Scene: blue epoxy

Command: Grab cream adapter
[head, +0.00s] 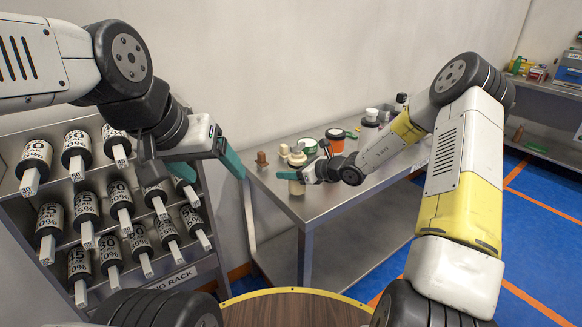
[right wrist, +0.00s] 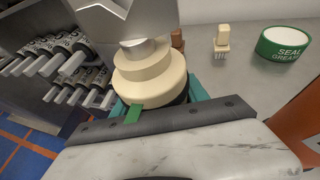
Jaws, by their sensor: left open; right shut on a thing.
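The cream adapter (right wrist: 150,78) is a stepped round cream piece, large in the right wrist view. In the head view its cream body (head: 297,187) shows at the near left part of the metal table (head: 325,195). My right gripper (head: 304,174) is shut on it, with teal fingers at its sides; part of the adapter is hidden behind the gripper. I cannot tell whether it is clear of the tabletop. My left gripper (head: 232,160) is open and empty, raised left of the table by the rack.
A small cream pronged piece (right wrist: 222,40), a brown piece (head: 262,159) and a green seal-grease roll (right wrist: 283,44) stand close by. An orange container (head: 335,139) is further right. A rack of labelled rolls (head: 110,205) stands left.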

